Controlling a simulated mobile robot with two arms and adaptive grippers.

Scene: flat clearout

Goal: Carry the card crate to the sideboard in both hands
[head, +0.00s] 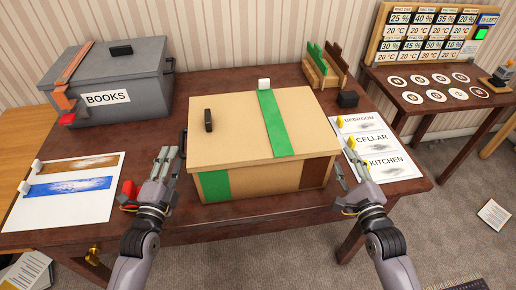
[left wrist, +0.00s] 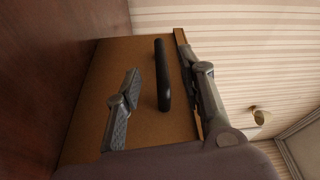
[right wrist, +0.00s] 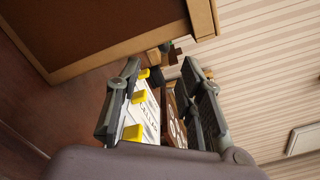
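The card crate (head: 264,178) is a tan box with a lid, a green strap across its top and green and brown front patches. It stands on the dark brown table. My left gripper (head: 170,160) is open beside the crate's left side. In the left wrist view a black bar handle (left wrist: 162,75) on the crate's side shows between the open fingers, apparently not gripped. My right gripper (head: 350,170) is open and empty near the crate's front right corner. The crate's edge (right wrist: 120,55) shows above it in the right wrist view. The crate's right handle is hidden. I cannot tell which furniture is the sideboard.
A grey BOOKS box (head: 110,98) stands at the back left. A sheet with paint swatches (head: 65,190) lies at the front left. A room-label sheet (head: 385,150) lies right of the crate. A second table (head: 430,115) with round white discs stands at the right.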

